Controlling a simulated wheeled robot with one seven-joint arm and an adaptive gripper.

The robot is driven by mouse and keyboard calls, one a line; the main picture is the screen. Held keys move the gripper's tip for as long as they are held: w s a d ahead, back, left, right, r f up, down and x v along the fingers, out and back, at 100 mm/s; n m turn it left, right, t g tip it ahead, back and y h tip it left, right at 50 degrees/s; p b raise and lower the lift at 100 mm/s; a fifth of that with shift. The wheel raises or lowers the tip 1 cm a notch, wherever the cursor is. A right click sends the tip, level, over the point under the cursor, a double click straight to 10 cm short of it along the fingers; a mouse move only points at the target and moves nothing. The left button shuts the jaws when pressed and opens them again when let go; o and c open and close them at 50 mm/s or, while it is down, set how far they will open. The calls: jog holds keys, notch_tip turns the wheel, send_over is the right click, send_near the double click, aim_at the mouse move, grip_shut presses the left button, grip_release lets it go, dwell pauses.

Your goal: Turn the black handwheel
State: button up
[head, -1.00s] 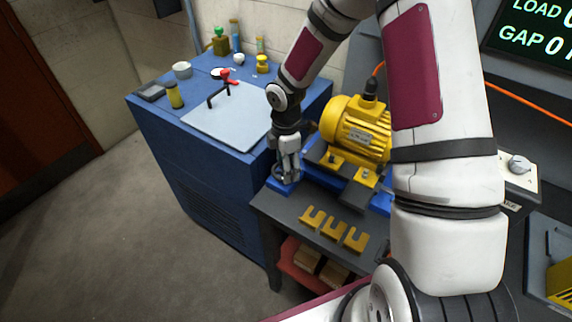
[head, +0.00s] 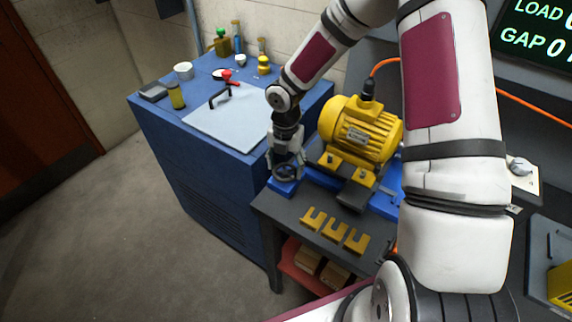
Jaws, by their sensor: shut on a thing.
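The black handwheel (head: 286,172) is a small dark ring at the left end of the blue base, beside the yellow motor (head: 358,132). My gripper (head: 286,160) points down over it from above, with its grey fingers at the wheel's rim. The fingers are shut on the handwheel. My wrist hides part of the wheel's far side. The wheel's front rim shows below the fingers. The blue base (head: 283,187) shows under the wheel.
Several yellow slotted shims (head: 332,228) lie along the front of the dark bench. A control box with a knob (head: 520,167) is at the right.

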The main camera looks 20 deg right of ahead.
aim_at(285, 169)
jog(key=shift+n, duration=1)
jog(key=o, duration=1.1)
jog(key=shift+o, duration=0.2)
jog(key=shift+r, duration=0.1)
notch_tip(285, 169, up, 12)
